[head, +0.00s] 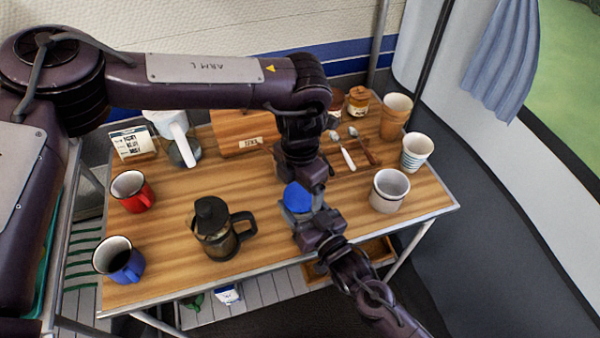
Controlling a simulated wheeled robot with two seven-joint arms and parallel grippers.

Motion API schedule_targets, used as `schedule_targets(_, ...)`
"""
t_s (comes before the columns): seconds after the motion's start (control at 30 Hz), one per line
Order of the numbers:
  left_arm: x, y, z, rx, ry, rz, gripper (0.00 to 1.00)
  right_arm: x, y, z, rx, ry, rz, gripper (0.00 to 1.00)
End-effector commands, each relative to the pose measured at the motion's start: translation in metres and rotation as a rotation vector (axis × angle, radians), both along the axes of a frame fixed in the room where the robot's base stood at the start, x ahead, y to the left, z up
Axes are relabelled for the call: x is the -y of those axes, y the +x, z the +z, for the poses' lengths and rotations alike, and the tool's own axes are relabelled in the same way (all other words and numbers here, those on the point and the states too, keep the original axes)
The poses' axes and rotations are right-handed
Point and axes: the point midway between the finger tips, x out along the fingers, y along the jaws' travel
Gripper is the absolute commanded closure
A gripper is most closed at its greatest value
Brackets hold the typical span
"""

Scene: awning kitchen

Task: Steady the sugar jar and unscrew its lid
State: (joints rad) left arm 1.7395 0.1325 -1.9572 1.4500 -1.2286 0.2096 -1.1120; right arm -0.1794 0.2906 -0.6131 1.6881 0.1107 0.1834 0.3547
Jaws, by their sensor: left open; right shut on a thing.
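The sugar jar (300,216) stands near the front of the wooden table, right of the middle, with a blue lid (298,197) on top. Most of the jar's body is hidden by my grippers. My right gripper (308,222) reaches in from the lower right and is shut on the jar's body, below the lid. My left gripper (303,186) points down from above, directly over the blue lid. It is open, its fingers close to the lid. I cannot tell whether they touch it.
A french press (212,235) stands to the left, a cream pot (388,192) to the right. Red (131,190) and blue (119,261) mugs are at the left edge. Spoons (347,157), a striped cup (416,150) and a wooden box (240,133) are behind. Bare table lies around the press.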

Motion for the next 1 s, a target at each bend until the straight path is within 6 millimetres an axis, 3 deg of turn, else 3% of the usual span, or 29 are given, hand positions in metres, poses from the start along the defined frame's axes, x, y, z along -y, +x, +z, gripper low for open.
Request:
schedule_targets(0.2,0.000,0.000,-0.017,0.000,0.000,-0.001,0.16,0.000,0.000,0.001,0.001,0.001,0.000,0.98)
schedule_targets(0.47,0.000,0.000,-0.018,0.001,0.001,-0.001,0.16,0.000,0.000,0.001,0.002,0.001,0.000,0.98)
schedule_targets(0.83,0.000,0.000,-0.018,0.001,0.001,-0.001,0.61,0.000,0.000,0.001,0.001,0.001,0.000,0.98)
schedule_targets(1.0,0.000,0.000,-0.018,0.000,-0.001,0.088,0.62,0.000,0.000,0.001,0.001,0.001,0.000,0.98)
